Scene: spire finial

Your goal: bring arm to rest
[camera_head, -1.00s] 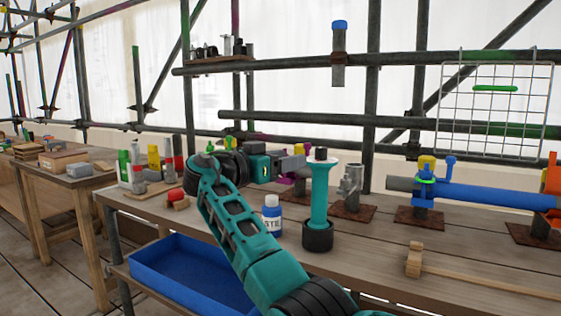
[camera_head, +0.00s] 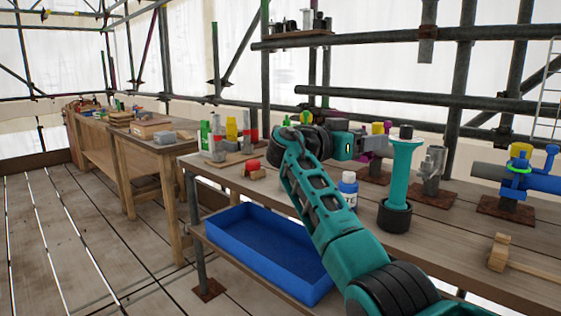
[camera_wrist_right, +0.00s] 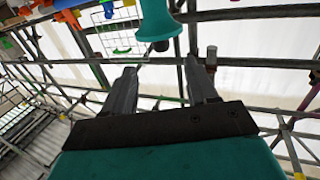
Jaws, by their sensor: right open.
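My right arm reaches in from the lower right of the head view. Its gripper (camera_head: 374,143) is over the bench, just left of a teal spire-like piece (camera_head: 401,176). In the right wrist view my right gripper (camera_wrist_right: 161,68) is open, with nothing between its fingers. The flared end of the teal piece (camera_wrist_right: 155,18) shows beyond the fingertips, apart from them as far as I can tell. The teal piece stands upright in a black round base (camera_head: 394,217), with a dark cap on top. My left gripper is not in view.
The wooden bench (camera_head: 441,240) carries a white and blue bottle (camera_head: 348,190), clamps on rusty plates, a wooden mallet (camera_head: 498,252) and a red-topped block (camera_head: 253,168). A blue tray (camera_head: 262,250) is on the lower shelf. Scaffold pipes run behind. The floor at left is clear.

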